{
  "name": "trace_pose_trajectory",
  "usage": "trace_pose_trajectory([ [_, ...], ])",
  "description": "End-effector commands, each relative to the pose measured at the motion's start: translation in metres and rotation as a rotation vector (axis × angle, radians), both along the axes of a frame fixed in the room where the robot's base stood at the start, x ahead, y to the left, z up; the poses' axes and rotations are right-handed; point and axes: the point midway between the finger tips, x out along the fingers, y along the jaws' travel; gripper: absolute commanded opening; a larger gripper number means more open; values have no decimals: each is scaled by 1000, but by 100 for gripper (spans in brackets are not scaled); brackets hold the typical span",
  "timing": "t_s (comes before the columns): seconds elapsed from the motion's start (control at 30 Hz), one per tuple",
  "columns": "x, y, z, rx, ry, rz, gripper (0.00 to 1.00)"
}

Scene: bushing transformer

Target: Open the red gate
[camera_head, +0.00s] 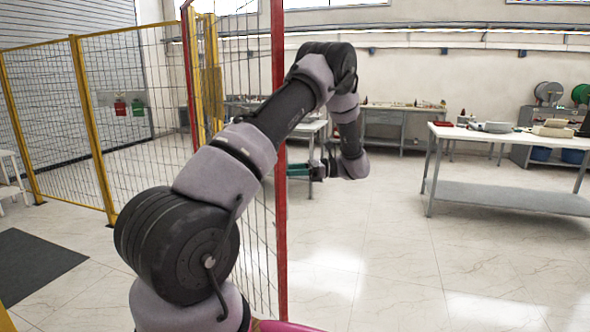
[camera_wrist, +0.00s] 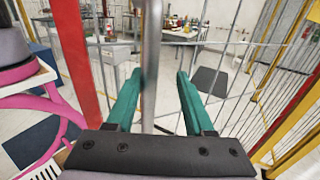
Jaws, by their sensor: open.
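The red gate (camera_head: 278,60) is a tall wire-mesh panel with red upright posts, standing in the middle of the head view. A red post (camera_wrist: 74,45) also shows at the left of the wrist view, with mesh to its right. My gripper (camera_head: 298,171) is beside the nearer red post at mid height, partly hidden by the post and my arm. In the wrist view, its teal fingers (camera_wrist: 160,73) are open and apart. A grey vertical bar (camera_wrist: 150,60) appears between them, close to the left finger. I cannot tell whether they touch.
Yellow-framed mesh fencing (camera_head: 90,120) runs along the left. A dark mat (camera_head: 35,262) lies on the floor there. A workbench (camera_head: 500,138) stands at the right. Open tiled floor (camera_head: 400,265) lies right of the gate. More benches line the back wall.

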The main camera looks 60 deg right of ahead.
Motion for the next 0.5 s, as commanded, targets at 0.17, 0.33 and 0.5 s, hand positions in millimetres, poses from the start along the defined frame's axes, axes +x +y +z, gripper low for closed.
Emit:
trace_pose_trajectory([
  [0.17, -5, -12, -1, -1, -1, -1, 52],
  [0.33, -8, -24, -1, -1, -2, -2, 52],
  [0.5, -12, -35, -1, 1, -2, -1, 52],
])
